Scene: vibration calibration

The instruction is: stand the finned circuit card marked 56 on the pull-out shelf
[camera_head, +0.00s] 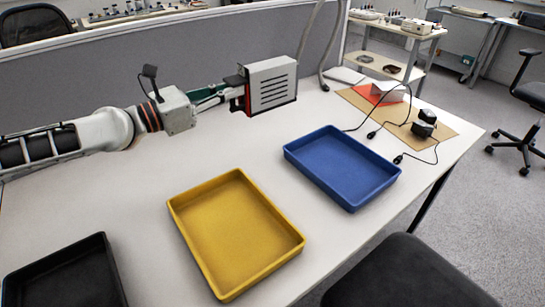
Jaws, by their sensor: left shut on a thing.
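My left gripper (236,94) reaches in from the left and is shut on a grey slotted module with a red edge. This module looks like the finned circuit card (271,85); no number can be read on it. It is held upright above the back of the white table, in front of the grey partition. The gripper meets it at its left edge, and the fingertips are partly hidden. My right gripper is not in view. I cannot make out a pull-out shelf.
A yellow tray (235,234) and a blue tray (342,167) lie empty on the table (150,188). A black tray (68,280) is at front left. A cardboard mat (437,150) with cabled devices lies at right. A black chair seat (408,278) stands at the front edge.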

